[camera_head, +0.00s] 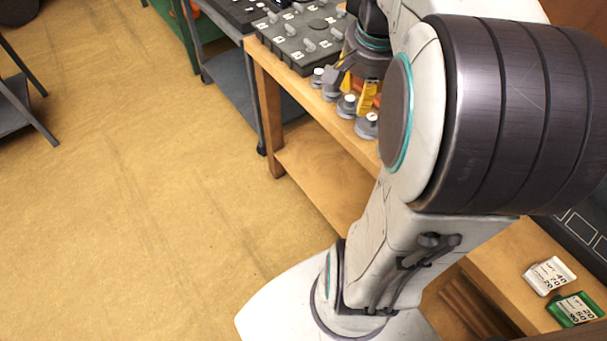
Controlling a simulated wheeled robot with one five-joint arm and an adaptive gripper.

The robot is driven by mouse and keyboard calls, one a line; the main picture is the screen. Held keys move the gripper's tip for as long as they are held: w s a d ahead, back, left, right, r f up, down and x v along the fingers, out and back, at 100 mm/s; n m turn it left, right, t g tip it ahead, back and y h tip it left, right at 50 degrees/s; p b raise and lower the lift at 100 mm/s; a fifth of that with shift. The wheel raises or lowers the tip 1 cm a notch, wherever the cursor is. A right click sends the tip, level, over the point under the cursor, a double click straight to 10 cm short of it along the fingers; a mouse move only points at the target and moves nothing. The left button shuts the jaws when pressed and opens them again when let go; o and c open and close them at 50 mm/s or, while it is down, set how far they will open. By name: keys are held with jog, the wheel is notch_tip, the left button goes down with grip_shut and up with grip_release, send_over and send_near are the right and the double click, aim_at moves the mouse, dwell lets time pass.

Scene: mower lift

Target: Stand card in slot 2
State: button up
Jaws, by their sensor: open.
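A white card-like piece (550,275) with printed numbers lies on the wooden bench at the lower right. A green piece (576,309) with a white printed face is beside it. I cannot tell whether either is the task's card. No slot clearly marked 2 can be made out. My gripper (345,85) is open at the bench's far part, near yellow and orange parts that are partly hidden. My arm covers much of the bench, so I cannot tell what is between the fingers.
A dark block (297,58) with knobs and small white labels stands at the bench's far end. Several grey round pieces (346,106) line the bench's left edge. A dark panel (597,247) with white outlines is at the right.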

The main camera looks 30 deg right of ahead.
jog(key=s+a+f+n, duration=0.2)
jog(key=s+a+n, duration=0.1)
jog(key=a+n, duration=0.3)
jog(key=s+a+f+n+t+y, duration=0.1)
jog(key=s+a+f+n, duration=0.2)
jog(key=a+n, duration=0.4)
jog(key=shift+s+a+f+y, duration=0.25)
jog(key=shift+s+a, duration=0.35)
jog(key=shift+a, duration=1.35)
jog(key=shift+d, duration=0.1)
